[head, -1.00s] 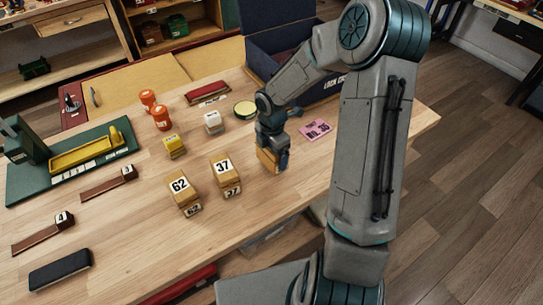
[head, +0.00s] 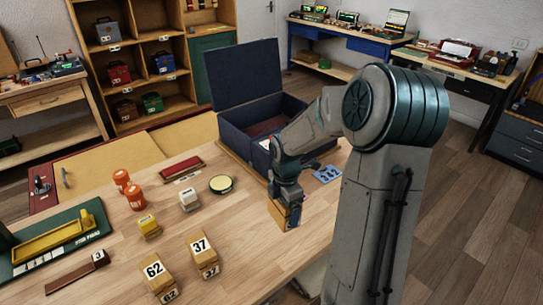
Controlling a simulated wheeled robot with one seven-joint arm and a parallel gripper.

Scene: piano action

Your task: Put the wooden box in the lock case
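My gripper (head: 289,205) is shut on a small wooden box (head: 281,217), held at or just above the table; contact is unclear. My fingers hide part of it and no number is readable. The lock case (head: 236,138) is a dark blue box at the back of the table, its lid standing open and its inside reddish. My arm covers its right front. The held box is in front of the case, outside it. Two other wooden boxes, numbered 62 (head: 156,273) and 37 (head: 201,250), stand on the table left of my gripper.
A blue number card (head: 327,174) lies right of my gripper. A round tin (head: 221,184), white block (head: 189,201), yellow block (head: 149,226), orange containers (head: 135,196) and red bar (head: 182,167) are to the left. Bare tabletop lies around the held box.

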